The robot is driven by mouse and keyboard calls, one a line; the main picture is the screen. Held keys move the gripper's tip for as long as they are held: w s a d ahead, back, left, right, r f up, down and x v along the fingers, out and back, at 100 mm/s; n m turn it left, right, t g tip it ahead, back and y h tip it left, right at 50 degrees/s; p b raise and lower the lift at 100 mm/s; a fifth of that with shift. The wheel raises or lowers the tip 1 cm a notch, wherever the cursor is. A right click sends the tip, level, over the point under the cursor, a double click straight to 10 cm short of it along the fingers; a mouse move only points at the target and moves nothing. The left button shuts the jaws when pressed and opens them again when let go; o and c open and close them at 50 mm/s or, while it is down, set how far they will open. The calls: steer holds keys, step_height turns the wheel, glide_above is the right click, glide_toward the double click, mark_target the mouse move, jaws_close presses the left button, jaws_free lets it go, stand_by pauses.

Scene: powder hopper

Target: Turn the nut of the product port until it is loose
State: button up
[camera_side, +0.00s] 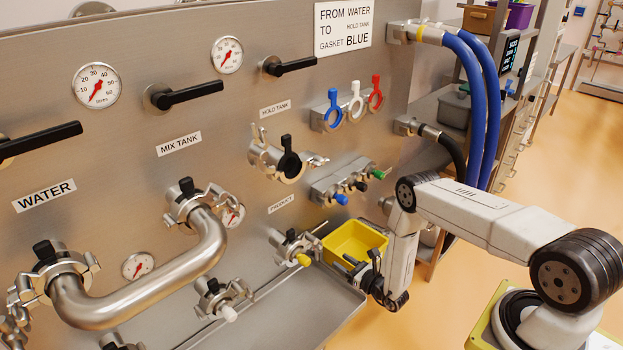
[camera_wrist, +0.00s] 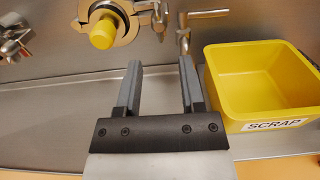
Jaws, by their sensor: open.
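The product port (camera_side: 293,246) is on the steel panel below the "PRODUCT" label, with a clamp around it and a yellow plug (camera_side: 304,260) in its mouth. In the wrist view the yellow plug (camera_wrist: 103,33) and its clamp ring (camera_wrist: 126,30) are at the top, left of centre. A metal part that looks like the clamp's nut (camera_wrist: 159,14) sticks out to the right of the ring, partly cut by the top edge. My gripper (camera_side: 350,265) is to the right of the port, apart from it. Its two fingers (camera_wrist: 160,65) are spread and empty, below the nut in the wrist view.
A yellow scrap bin (camera_wrist: 258,85) stands close right of my fingers; it also shows in the side view (camera_side: 355,240). A steel tray (camera_side: 300,310) lies below the port. A small metal spigot (camera_wrist: 184,38) is above the right finger. Another clamped port (camera_side: 220,297) is lower left.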

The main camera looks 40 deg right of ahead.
mark_target(321, 253)
steer(key=shift+w, duration=0.1)
steer(key=shift+w, duration=4.4)
jaws_close()
